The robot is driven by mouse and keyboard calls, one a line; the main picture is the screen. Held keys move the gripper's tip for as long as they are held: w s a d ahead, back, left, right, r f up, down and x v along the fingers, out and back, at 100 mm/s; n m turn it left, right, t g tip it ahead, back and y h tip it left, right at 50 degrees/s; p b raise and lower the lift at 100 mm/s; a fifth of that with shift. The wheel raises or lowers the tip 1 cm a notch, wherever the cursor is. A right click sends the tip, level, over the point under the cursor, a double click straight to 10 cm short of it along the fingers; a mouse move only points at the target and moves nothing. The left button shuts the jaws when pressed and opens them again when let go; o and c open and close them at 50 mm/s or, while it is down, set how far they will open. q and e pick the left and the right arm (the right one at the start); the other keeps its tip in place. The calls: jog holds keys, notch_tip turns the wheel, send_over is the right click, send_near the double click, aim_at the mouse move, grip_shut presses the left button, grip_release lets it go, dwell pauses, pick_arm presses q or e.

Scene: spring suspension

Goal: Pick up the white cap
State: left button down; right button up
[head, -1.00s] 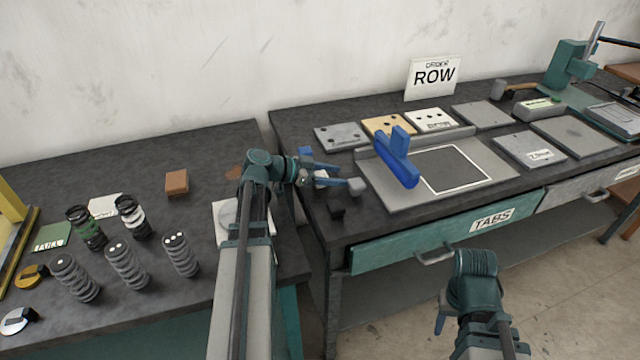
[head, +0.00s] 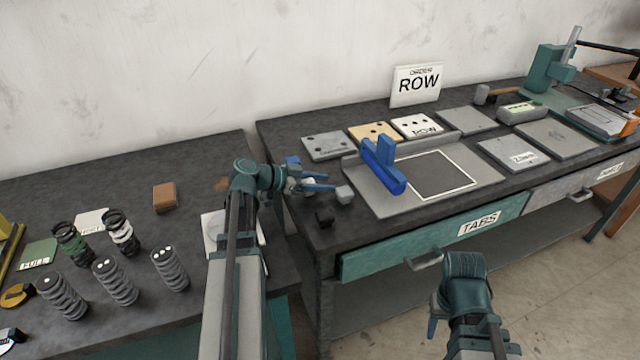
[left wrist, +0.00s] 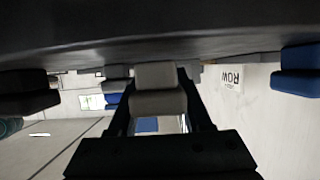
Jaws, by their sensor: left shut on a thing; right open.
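A black and white cap (head: 9,338) lies at the lower left edge of the left bench, partly cut off by the frame; it is the likely white cap. My left gripper (head: 318,183) is far to its right, above the gap and near corner of the right bench.
A blue block (head: 382,165) stands on a plate.

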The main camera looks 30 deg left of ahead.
notch_tip(320, 180, up, 11)
jog(key=p, duration=1)
jog(key=shift+f, duration=0.2)
jog(key=shift+s, duration=0.1)
